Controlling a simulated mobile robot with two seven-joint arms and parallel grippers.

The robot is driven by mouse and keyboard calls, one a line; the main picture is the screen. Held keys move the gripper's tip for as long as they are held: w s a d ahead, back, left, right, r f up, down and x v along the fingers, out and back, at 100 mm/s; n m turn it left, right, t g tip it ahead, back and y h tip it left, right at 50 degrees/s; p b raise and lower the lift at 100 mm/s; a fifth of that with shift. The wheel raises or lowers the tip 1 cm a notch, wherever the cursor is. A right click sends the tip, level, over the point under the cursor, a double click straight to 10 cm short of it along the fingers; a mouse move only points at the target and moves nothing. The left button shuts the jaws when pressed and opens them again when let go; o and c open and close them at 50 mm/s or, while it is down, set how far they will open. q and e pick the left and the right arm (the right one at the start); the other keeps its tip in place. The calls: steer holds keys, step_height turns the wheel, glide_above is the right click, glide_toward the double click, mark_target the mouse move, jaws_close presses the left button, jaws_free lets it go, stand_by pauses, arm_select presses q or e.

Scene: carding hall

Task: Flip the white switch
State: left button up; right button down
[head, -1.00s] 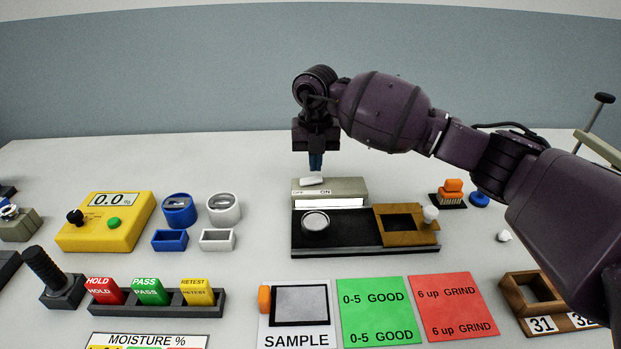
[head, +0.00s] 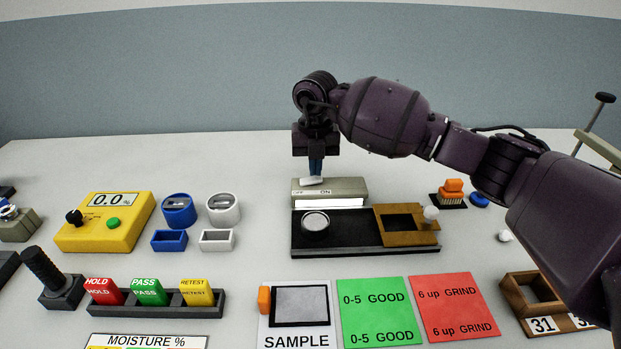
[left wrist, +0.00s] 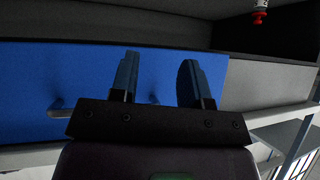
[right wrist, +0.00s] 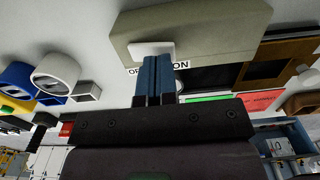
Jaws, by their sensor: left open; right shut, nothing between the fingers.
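The white switch (head: 311,181) is a small rocker on top of a grey-beige housing (head: 350,187) marked OFF on the left and ON on the right. My right gripper (head: 316,172) is shut and empty, its blue fingertips down at the switch; they seem to touch it or sit just behind it. In the right wrist view the switch (right wrist: 150,48) shows at the tips of the shut fingers (right wrist: 157,62). My left gripper (left wrist: 158,80) is open and empty, away from the table, before a blue panel; it is not in the head view.
Below the housing is a lit white strip (head: 331,203) and a black base (head: 345,246) with a round lens and a brass frame (head: 384,239). A yellow meter (head: 82,236) and blue and white cups stand left. An orange brush (head: 453,186) lies right.

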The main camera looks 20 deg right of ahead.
arm_select(q)
steer(key=shift+s+f, duration=0.1)
steer(key=shift+f, duration=0.15)
arm_select(e)
steer(key=shift+f, duration=1)
stand_by(0.4)
steer(key=shift+r, duration=0.85)
steer(key=shift+r+p, duration=1.5)
steer(key=shift+r, duration=1.3)
arm_select(q)
steer(key=shift+t, duration=0.5)
steer(key=r, duration=0.1)
steer(key=w+r, duration=0.1)
steer(key=r, duration=0.1)
steer(key=w+r, duration=0.1)
steer(key=r, duration=0.1)
steer(key=shift+r, duration=0.1)
steer(key=shift+d, duration=0.1)
arm_select(e)
steer(key=shift+f, duration=0.1)
